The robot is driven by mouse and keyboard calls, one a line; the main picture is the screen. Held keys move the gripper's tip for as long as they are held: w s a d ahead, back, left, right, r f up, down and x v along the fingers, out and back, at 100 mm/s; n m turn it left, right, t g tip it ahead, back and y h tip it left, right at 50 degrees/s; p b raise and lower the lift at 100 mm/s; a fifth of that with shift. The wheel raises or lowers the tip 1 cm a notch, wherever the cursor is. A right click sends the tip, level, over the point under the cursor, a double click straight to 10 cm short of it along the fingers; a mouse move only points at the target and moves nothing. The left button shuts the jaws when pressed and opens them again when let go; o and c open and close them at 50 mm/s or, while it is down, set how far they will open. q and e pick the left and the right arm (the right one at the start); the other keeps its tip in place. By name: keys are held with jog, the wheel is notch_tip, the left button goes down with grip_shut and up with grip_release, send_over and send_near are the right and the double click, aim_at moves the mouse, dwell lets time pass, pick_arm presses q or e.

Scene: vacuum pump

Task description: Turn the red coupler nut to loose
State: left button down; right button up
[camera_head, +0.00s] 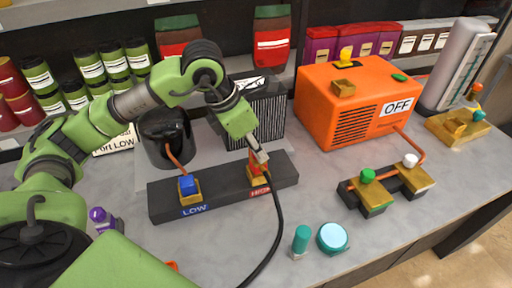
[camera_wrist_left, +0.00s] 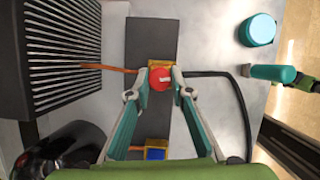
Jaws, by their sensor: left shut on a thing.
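The red coupler nut (camera_wrist_left: 160,79) sits on a brass block (camera_wrist_left: 161,64) on the dark manifold bar (camera_head: 222,188), at the end marked HIGH. My left gripper (camera_head: 260,160) reaches down onto it from above. In the left wrist view the two fingers of my left gripper (camera_wrist_left: 160,82) are closed on either side of the red nut. In the head view the fingers partly hide the red nut (camera_head: 256,169). My right gripper shows in neither view.
A blue knob (camera_head: 188,184) stands on the bar's LOW end. A black hose (camera_head: 278,215) runs from the HIGH end to the front. An orange machine (camera_head: 352,100) marked OFF stands behind right. A teal cylinder (camera_head: 301,239) and round teal cap (camera_head: 332,238) are at the front.

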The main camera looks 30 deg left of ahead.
pick_arm(q)
jog(key=c, duration=1.8)
grip_release()
jog(key=v, duration=1.2)
jog(key=shift+r, duration=0.1)
